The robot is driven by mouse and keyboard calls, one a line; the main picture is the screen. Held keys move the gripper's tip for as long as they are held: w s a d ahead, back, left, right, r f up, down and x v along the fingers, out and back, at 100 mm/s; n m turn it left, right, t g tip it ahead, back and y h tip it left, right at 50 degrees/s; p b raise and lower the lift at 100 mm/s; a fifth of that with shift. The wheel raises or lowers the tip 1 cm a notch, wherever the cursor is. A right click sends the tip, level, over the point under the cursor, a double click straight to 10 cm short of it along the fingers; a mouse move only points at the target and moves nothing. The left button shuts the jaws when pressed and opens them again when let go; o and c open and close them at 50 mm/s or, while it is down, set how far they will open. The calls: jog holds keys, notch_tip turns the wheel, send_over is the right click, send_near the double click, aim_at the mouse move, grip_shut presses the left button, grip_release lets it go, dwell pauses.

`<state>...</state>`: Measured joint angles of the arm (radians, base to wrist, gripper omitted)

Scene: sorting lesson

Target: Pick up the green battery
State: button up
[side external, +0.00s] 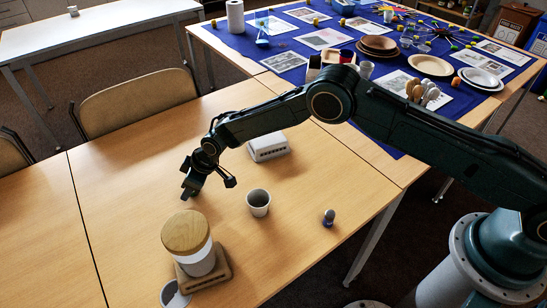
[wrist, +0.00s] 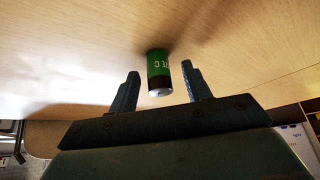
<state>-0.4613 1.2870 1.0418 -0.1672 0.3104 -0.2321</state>
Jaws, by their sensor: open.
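The green battery (wrist: 158,62) shows in the wrist view, on the light wood table, with a green label, a black band and a silver end facing the camera. My gripper (wrist: 160,74) is open, with one finger on each side of the battery and a visible gap on both sides. The battery's silver end reaches back between the fingers. In the side external view my gripper (side external: 188,184) is low over the table, left of the grey cup. I cannot make out the green battery in that view.
A grey cup (side external: 258,203), a small blue-grey object (side external: 329,218), a white slotted box (side external: 268,147) and a wood-lidded jar (side external: 187,233) on a tan base (side external: 207,276) stand around my gripper. A blue-covered table (side external: 240,44) is crowded. The table's left part is clear.

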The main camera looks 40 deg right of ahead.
dwell(0.3)
grip_shut()
jog(key=shift+r, duration=0.1)
notch_tip(320, 180, up, 20)
dwell(0.9)
dwell(0.5)
